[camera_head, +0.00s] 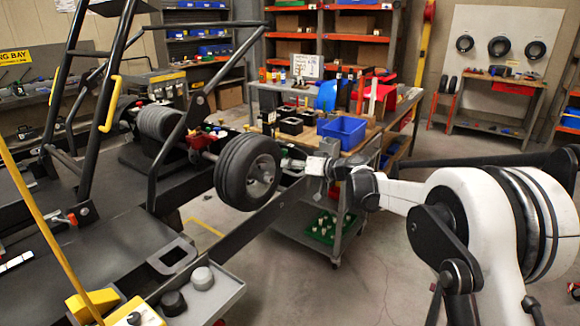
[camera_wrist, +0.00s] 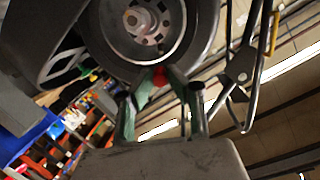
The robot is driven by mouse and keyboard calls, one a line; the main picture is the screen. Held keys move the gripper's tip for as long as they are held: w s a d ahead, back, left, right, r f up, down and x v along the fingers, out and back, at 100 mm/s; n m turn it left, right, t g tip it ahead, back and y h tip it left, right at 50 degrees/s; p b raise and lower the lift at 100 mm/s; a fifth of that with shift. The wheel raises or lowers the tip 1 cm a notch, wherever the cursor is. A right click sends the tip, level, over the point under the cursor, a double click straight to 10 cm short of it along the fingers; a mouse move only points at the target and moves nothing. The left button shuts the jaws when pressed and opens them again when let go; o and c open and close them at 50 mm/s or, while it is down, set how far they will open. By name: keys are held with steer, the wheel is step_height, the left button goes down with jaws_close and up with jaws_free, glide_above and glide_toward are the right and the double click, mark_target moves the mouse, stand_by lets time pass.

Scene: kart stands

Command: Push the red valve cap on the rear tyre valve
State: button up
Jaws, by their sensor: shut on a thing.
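The rear tyre (camera_head: 248,170) is black with a grey rim and sits on the kart's axle in the head view. It fills the top of the wrist view (camera_wrist: 145,30), with the hub and rim facing the camera. My gripper (camera_wrist: 161,80) has its two green fingers closed around the small red valve cap (camera_wrist: 160,76). The cap is in front of the tyre's lower edge in the wrist view. I cannot tell whether it touches the valve, and the valve itself is not clear. In the head view the fingertips are too small to make out, right of the tyre.
The kart frame's dark tubes (camera_head: 180,130) rise left of the tyre. A grey tray (camera_head: 205,290) with dark and grey knobs is at the front. A cart with a blue bin (camera_head: 341,130) stands behind my wrist. The floor at front centre is clear.

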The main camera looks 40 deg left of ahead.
mark_target(267, 162)
steer(key=shift+b+x, duration=0.35)
steer(key=shift+x, duration=2.5)
steer(key=shift+b+x, duration=0.65)
steer(key=shift+x, duration=0.75)
stand_by(0.3)
steer(key=o, duration=0.8)
steer(key=v, duration=1.2)
